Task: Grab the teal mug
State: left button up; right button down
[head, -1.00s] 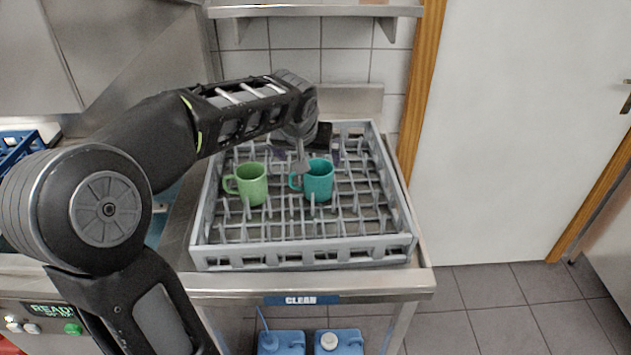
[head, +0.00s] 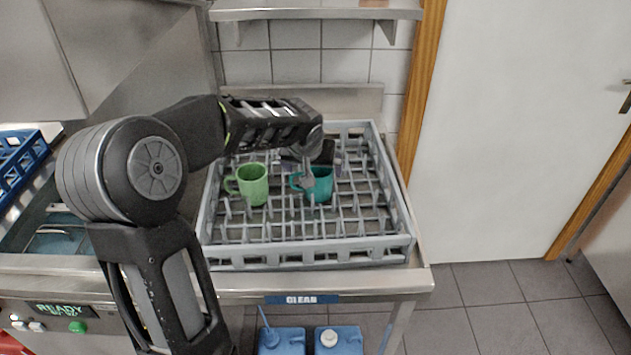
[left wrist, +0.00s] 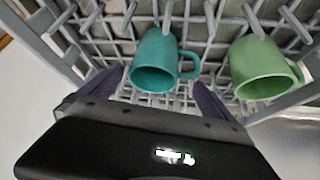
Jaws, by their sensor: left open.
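The teal mug (head: 318,186) stands in the grey dish rack, right of the green mug (head: 253,185), with its handle toward the green mug. The green mug (left wrist: 262,68) is beyond that finger on the right. I cannot tell whether a finger touches the teal mug. My right gripper does not show.
The grey rack (head: 310,252) has many upright pegs around the mugs and sits on a steel counter (head: 350,285) labelled CLEAN. A wall shelf (head: 315,12) is above at the back. A blue crate (head: 20,165) is at the far left. Floor at the right is clear.

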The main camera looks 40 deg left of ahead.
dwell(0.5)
pick_arm(q)
grip_shut()
dwell(1.0)
